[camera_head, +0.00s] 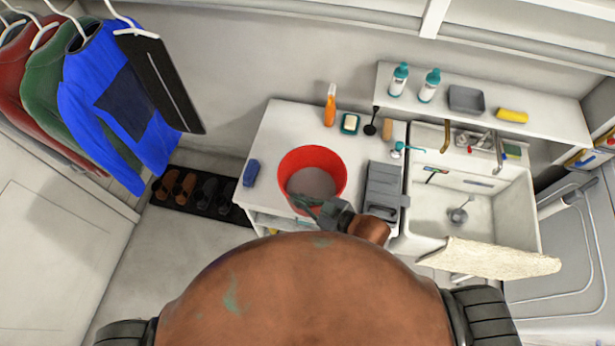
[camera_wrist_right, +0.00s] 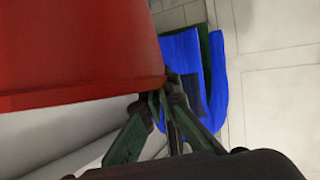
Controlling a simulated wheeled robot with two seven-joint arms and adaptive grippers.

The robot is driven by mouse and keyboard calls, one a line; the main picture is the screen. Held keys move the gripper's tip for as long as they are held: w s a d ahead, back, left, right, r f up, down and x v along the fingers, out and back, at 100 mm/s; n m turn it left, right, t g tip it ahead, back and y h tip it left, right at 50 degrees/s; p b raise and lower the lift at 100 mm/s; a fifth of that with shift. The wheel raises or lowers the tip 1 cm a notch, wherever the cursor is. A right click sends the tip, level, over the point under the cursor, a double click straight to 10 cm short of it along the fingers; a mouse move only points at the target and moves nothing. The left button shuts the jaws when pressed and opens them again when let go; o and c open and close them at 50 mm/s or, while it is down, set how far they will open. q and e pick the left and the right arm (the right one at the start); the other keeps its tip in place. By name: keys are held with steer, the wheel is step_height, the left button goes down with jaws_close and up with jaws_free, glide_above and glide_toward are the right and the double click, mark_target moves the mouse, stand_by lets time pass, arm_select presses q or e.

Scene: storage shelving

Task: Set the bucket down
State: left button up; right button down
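The red bucket (camera_head: 337,163) is upright over the white counter, left of the sink, with its grey inside showing. I cannot tell whether its base touches the counter. My right gripper (camera_head: 312,206) is at the bucket's near rim, its fingers close together on the edge. In the right wrist view the bucket's red wall (camera_wrist_right: 80,45) fills the upper left, and the fingertips of the right gripper (camera_wrist_right: 163,98) meet at its edge. My left gripper is not in view.
The white counter (camera_head: 272,135) holds an orange bottle (camera_head: 330,104), a soap dish (camera_head: 350,123), a blue item (camera_head: 251,172) and a grey box (camera_head: 382,185) around the bucket. The sink (camera_head: 512,215) lies right. Clothes (camera_head: 110,100) hang left, above shoes (camera_head: 185,189).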

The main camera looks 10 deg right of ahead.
steer(key=shift+w+d+f+b, duration=0.1)
steer(key=shift+f+b, duration=0.1)
steer(key=shift+b, duration=0.15)
steer(key=shift+w, duration=0.2)
glide_above(302, 180)
steer(key=s+a, duration=0.2)
steer(key=s, duration=0.1)
step_height(302, 180, down, 4)
steer(key=shift+s+d+r+h, duration=0.1)
steer(key=shift+s+r+h, duration=0.05)
steer(key=shift+r+h, duration=0.15)
steer(key=w+f, duration=0.4)
steer(key=f, duration=0.1)
steer(key=shift+w+f, duration=0.4)
steer(key=shift+f, duration=0.15)
step_height(302, 180, down, 3)
steer(key=shift+r, duration=0.1)
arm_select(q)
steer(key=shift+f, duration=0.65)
arm_select(e)
steer(key=shift+f, duration=0.2)
